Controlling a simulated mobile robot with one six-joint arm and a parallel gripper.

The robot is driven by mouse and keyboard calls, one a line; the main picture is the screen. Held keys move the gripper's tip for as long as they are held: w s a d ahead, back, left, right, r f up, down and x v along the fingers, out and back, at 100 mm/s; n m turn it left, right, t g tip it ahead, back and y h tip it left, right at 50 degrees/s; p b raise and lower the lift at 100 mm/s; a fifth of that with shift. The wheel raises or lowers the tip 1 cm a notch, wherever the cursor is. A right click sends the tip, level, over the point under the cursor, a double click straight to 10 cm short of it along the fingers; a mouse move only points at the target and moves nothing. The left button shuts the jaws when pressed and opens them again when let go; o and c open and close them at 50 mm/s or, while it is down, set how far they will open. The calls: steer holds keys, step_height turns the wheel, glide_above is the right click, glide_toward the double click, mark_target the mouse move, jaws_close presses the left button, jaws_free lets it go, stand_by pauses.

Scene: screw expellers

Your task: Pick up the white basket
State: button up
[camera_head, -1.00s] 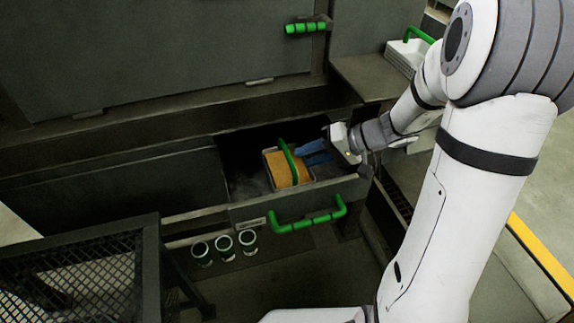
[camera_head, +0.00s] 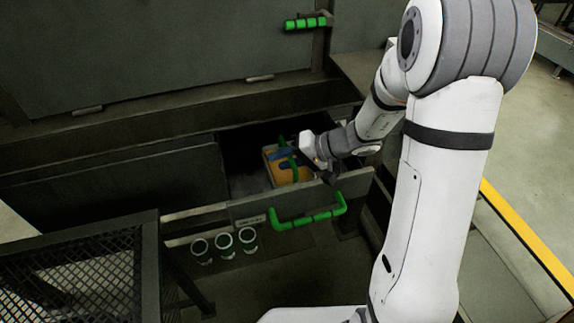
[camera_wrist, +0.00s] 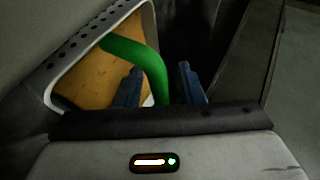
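The white basket (camera_head: 268,157) sits in the open drawer, with orange-yellow material inside and a green arched handle (camera_head: 283,143). In the wrist view the basket's pale rim (camera_wrist: 50,88) and green handle (camera_wrist: 150,62) show at upper left. My gripper (camera_head: 287,158) is over the basket, its blue fingers reaching left across the handle. In the wrist view my gripper (camera_wrist: 160,85) has its fingers apart, with the green handle passing between them. The fingers do not look closed on it. The lower part of the basket is hidden by the drawer front and my gripper.
The drawer front (camera_head: 245,208) with its green handle (camera_head: 308,218) stands between basket and robot. Several pale-rimmed cups (camera_head: 224,245) stand below it. A mesh-topped frame (camera_head: 75,265) is at lower left. The dark cabinet (camera_head: 160,50) rises behind. Drawer space left of the basket is free.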

jaws_close()
steer(key=shift+r, duration=0.15)
stand_by(0.4)
